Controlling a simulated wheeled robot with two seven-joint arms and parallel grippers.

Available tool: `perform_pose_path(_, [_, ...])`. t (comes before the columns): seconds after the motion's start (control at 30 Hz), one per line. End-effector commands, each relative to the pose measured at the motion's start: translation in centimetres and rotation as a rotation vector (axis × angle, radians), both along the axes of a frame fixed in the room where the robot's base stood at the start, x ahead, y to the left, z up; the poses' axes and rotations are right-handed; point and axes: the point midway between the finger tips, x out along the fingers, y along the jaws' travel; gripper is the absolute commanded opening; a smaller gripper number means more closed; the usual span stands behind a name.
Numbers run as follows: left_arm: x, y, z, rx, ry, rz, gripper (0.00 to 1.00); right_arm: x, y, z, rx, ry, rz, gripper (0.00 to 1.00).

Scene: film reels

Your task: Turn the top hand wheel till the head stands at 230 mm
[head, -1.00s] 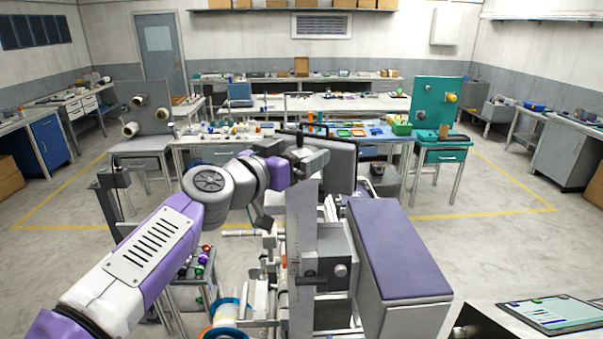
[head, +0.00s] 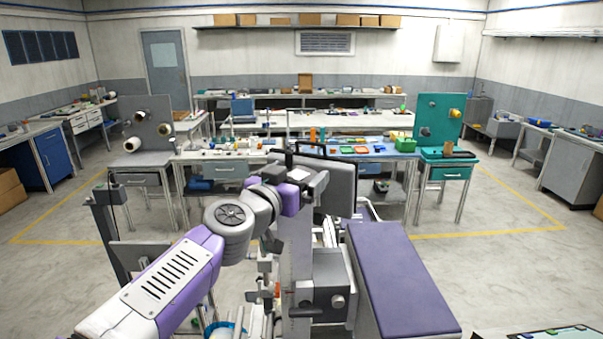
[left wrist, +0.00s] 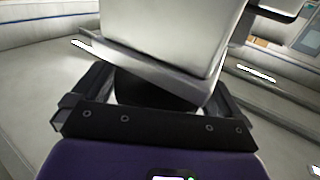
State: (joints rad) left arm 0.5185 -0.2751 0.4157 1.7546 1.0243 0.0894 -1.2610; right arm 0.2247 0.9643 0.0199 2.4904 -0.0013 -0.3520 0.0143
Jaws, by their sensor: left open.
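The grey upright column (head: 296,240) of the machine stands in the middle of the head view, with a grey block and a round knob (head: 337,300) on its front. My left gripper (head: 305,178) is at the top of this column. The left wrist view shows my left gripper (left wrist: 160,85) open, its black jaws on either side of a dark round part (left wrist: 145,92) below a pale grey block (left wrist: 160,35). I cannot tell whether that dark part is the hand wheel or whether the jaws touch it. The scale reading is not legible. My right gripper is not in view.
A dark-framed grey panel (head: 335,185) stands close behind the left gripper. A grey stand with spools (head: 148,125) and a teal one (head: 438,122) flank the benches behind.

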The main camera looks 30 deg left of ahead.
Motion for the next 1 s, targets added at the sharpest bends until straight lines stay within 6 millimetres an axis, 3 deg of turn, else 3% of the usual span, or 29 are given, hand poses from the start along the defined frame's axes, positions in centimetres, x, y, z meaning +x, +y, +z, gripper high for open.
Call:
perform_pose_path(0.17, [0.01,0.0,0.0,0.0,0.0,0.0,1.0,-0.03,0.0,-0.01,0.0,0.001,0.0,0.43])
perform_pose_path(0.4, [0.01,0.01,0.0,0.0,0.0,0.0,0.66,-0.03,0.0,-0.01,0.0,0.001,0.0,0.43])
perform_pose_path(1.0, [0.0,0.01,0.03,0.0,-0.001,0.0,0.65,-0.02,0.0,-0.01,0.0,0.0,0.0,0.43])
